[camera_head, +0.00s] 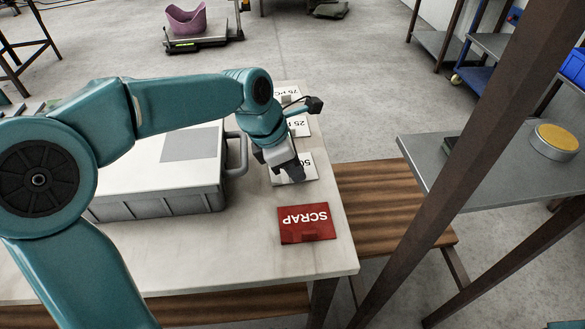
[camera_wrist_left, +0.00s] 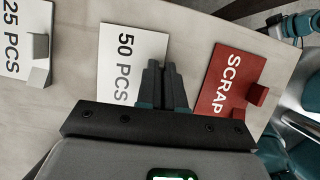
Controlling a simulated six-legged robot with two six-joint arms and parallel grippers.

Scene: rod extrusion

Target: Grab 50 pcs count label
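The white 50 PCS label (camera_head: 305,167) lies on the table between the 25 PCS label and the red SCRAP label. In the left wrist view the 50 PCS label (camera_wrist_left: 130,55) shows with its text readable. My left gripper (camera_head: 291,176) points down at this label and covers part of it. In the left wrist view, the dark fingers (camera_wrist_left: 164,72) are close together over the label's side nearer SCRAP. The label's grip tab is hidden there, so I cannot tell whether they hold it. My right gripper is not in view.
The red SCRAP label (camera_head: 307,223) lies close beside, near the table's corner. The 25 PCS label (camera_head: 299,125) and 75 PCS label (camera_head: 288,96) lie farther back. A grey case (camera_head: 158,198) stands left of the labels. A dark post (camera_head: 455,165) rises at the right.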

